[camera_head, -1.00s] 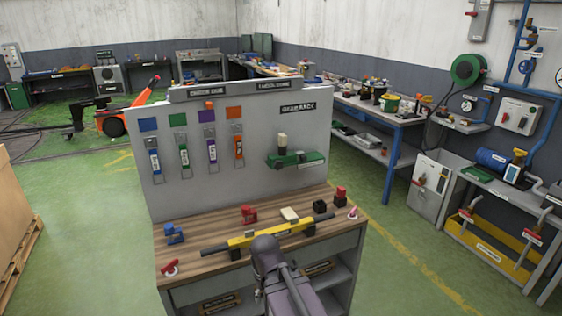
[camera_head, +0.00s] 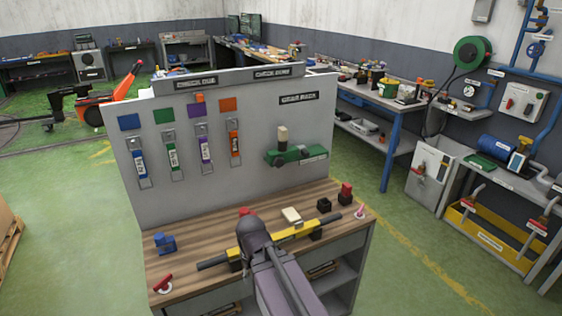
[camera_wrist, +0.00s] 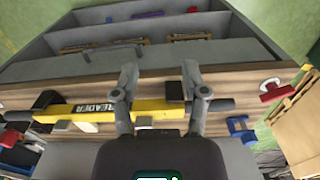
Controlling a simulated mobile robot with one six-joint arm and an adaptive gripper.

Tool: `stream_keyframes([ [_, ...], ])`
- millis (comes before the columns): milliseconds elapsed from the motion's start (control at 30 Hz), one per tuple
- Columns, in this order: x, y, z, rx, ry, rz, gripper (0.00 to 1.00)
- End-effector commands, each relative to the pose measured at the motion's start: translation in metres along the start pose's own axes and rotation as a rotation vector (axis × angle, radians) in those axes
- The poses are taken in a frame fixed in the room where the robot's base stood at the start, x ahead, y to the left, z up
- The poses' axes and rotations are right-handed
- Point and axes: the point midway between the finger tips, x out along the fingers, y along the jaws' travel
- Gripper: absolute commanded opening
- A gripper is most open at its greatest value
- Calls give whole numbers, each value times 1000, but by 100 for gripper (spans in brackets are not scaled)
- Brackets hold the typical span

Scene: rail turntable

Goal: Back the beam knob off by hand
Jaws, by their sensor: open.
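The yellow beam (camera_head: 300,231), with a dark rod at each end, lies across the wooden bench top. I cannot tell which part is the knob. My gripper (camera_wrist: 158,78) is open, its two fingers apart over the beam, with one dark block between them near the right finger. No contact can be made out. In the head view my arm hides the fingers and the middle of the beam.
The bench (camera_head: 205,232) also holds a blue clamp (camera_head: 165,244), a red lever (camera_head: 162,284), a cream block (camera_head: 291,215), and black (camera_head: 324,205) and red (camera_head: 345,191) blocks. An upright panel (camera_head: 225,185) with hanging tags and a green fixture (camera_head: 296,155) stands behind.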

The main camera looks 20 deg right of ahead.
Motion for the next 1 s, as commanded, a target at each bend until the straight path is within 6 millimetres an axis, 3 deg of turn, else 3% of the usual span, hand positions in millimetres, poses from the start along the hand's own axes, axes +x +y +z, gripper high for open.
stream_keyframes([
  [333, 0, 0, 0, 0, 0, 0, 57],
  [500, 1, 0, -3, 7, 7, -10, 100],
  [633, 4, -2, -13, 36, 35, -51, 100],
  [767, 9, -5, -35, 96, 93, -138, 100],
  [1000, 8, 0, -102, 330, 272, -416, 100],
])
